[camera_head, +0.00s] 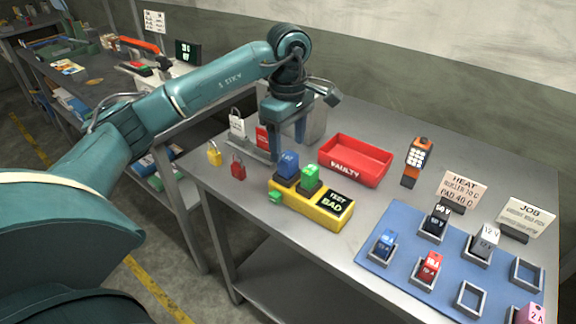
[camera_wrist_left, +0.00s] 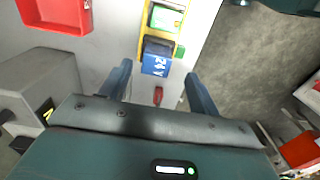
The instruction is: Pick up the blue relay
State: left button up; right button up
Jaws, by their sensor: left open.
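A blue relay (camera_head: 288,164) stands upright in the left socket of the yellow tester (camera_head: 318,209), beside a green relay (camera_head: 311,177). My left gripper (camera_head: 287,143) is open, pointing down at the blue relay and partly in front of it. In the left wrist view the blue relay (camera_wrist_left: 157,60), with white print, shows ahead between my two spread fingers, and nothing is held. Whether a finger touches it I cannot tell. Another blue relay-like block (camera_head: 385,243) stands in a holder on the blue mat (camera_head: 400,215). My right gripper is not in view.
A handheld meter (camera_head: 416,160) and two sign cards stand to the right. The bench front before the tester is clear.

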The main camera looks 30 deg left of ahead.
aim_at(288, 156)
pick_arm(q)
jog(key=shift+w+a+f+p, duration=0.1)
jog(key=shift+f+p, duration=0.3)
jog(key=shift+f, duration=0.95)
jog(key=shift+w+a+f+p, duration=0.1)
jog(key=shift+f+p, duration=0.25)
jog(key=shift+f, duration=1)
jog(key=shift+c, duration=0.5)
jog(key=c, duration=1)
